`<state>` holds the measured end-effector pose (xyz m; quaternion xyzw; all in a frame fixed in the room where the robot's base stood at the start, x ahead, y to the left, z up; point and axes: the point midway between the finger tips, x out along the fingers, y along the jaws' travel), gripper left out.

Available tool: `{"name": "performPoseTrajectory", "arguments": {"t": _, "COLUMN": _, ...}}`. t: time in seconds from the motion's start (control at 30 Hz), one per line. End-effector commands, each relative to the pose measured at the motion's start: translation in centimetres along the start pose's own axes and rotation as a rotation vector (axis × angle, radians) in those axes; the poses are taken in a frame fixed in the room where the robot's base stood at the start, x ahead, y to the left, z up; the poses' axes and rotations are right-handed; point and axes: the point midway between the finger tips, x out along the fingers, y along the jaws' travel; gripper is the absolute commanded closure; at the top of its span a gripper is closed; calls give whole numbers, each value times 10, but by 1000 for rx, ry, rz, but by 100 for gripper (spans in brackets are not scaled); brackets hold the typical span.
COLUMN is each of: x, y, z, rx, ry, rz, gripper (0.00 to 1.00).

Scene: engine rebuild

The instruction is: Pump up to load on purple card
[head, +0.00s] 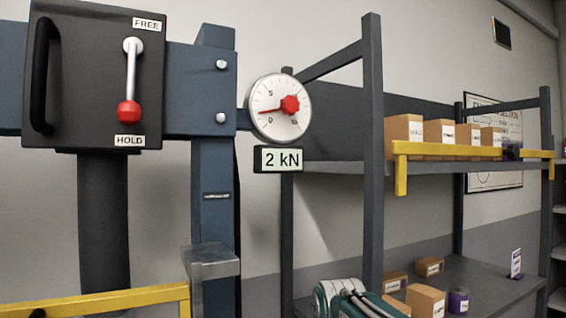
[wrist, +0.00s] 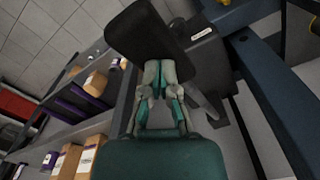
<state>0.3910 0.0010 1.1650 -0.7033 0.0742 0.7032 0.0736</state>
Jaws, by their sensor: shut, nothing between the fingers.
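The round white gauge (head: 279,107) has a red needle pointing low on the left, just above 0. The display (head: 278,159) under it reads 2 kN. A small purple and white card (head: 516,263) stands on the lower shelf at right; its writing is too small to read. The lever with a red knob (head: 129,111) points down at HOLD on a black box. In the wrist view my gripper (wrist: 157,70) is shut and empty. Its fingertips are close to a dark block (wrist: 148,30); I cannot tell whether they touch. No pump handle can be made out for certain.
The blue press frame (head: 215,170) stands at left with a yellow bar (head: 95,302) low in front. Grey shelving (head: 372,130) at right holds cardboard boxes (head: 404,130) and a purple container (head: 458,301). A yellow rail (head: 470,151) edges the upper shelf.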

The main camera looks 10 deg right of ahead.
Motion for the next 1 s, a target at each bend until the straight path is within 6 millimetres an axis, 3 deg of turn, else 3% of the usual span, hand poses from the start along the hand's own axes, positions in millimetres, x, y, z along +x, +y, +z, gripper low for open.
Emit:
{"name": "performPoseTrajectory", "arguments": {"t": 0.53, "x": 20, "y": 0, "z": 0, "rx": 0, "ry": -2, "rz": 0, "gripper": 100}}
{"name": "performPoseTrajectory", "arguments": {"t": 1.0, "x": 20, "y": 0, "z": 0, "rx": 0, "ry": -1, "rz": 0, "gripper": 100}}
